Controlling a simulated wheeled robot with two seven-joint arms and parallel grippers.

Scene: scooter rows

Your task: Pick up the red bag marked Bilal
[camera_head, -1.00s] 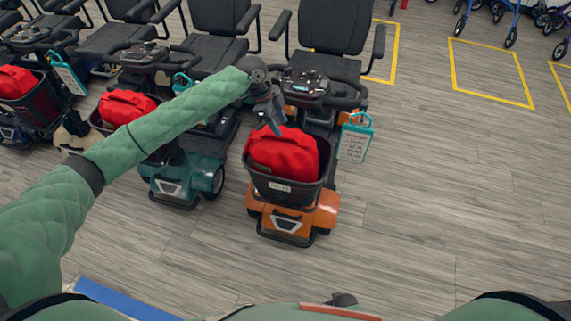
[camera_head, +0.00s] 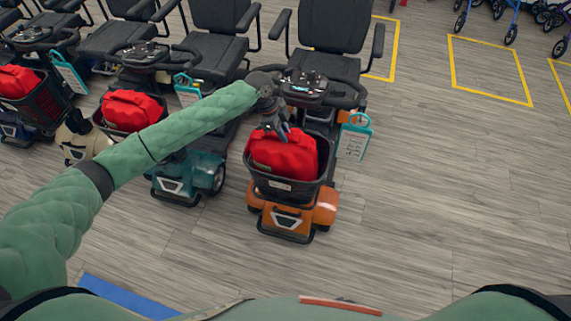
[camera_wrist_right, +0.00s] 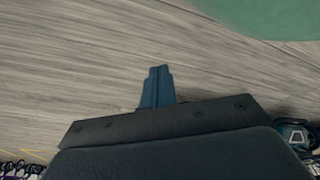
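A red bag (camera_head: 290,156) sits in the black front basket (camera_head: 284,188) of the orange scooter (camera_head: 287,219). The basket has a small pale label, too small to read. My left gripper (camera_head: 279,131) points down at the top of this bag, its fingers apart; I cannot tell whether they touch the cloth. Another red bag (camera_head: 131,110) lies in the teal scooter's basket, and a third red bag (camera_head: 18,82) in one at far left. No name is legible. My right gripper (camera_wrist_right: 158,86) shows in the right wrist view, empty above floor; its finger gap is unclear.
A teal-framed tag (camera_head: 355,138) hangs at the orange scooter's right side. The teal scooter (camera_head: 185,176) stands close on its left. Scooter seats (camera_head: 335,30) line the back. Floor to the right is clear, with yellow outlined bays (camera_head: 490,70) and walkers behind.

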